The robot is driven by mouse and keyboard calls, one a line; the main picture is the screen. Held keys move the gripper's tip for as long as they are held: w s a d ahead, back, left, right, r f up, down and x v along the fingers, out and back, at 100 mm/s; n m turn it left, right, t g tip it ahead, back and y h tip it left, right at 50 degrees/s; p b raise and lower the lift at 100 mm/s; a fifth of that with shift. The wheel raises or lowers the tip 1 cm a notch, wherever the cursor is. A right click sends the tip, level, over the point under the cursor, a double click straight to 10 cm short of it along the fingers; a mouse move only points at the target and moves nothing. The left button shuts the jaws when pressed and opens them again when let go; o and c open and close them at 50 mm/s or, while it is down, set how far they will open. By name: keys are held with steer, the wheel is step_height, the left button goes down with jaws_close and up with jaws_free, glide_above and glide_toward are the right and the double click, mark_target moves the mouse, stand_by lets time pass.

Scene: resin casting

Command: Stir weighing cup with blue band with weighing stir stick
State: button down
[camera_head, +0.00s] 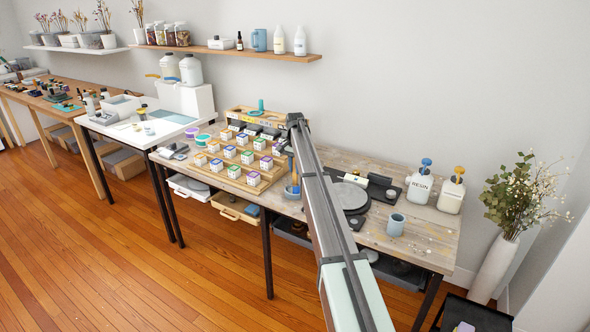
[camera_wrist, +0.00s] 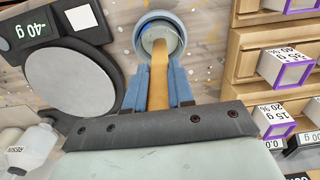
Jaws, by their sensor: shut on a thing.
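My gripper (camera_wrist: 158,95) is shut on the tan wooden stir stick (camera_wrist: 158,75), which runs between its two blue fingers. The stick's far end reaches over and into the opening of the weighing cup with the blue band (camera_wrist: 177,24). The cup holds pale grey contents; whether the tip touches them I cannot tell. In the head view the cup (camera_head: 291,192) stands on the table near the rack's right end, just below my gripper (camera_head: 294,172). My arm hides part of the area behind it there.
Beside the cup is a black scale (camera_wrist: 75,25) with a round grey plate, reading -40 g. A wooden rack (camera_head: 255,187) of labelled boxes stands left of the cup. A blue-grey cup (camera_head: 396,225) and two white bottles, one a resin bottle (camera_head: 420,187), stand at the right.

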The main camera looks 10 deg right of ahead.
steer(key=shift+r, duration=3.1)
steer(key=shift+r, duration=2)
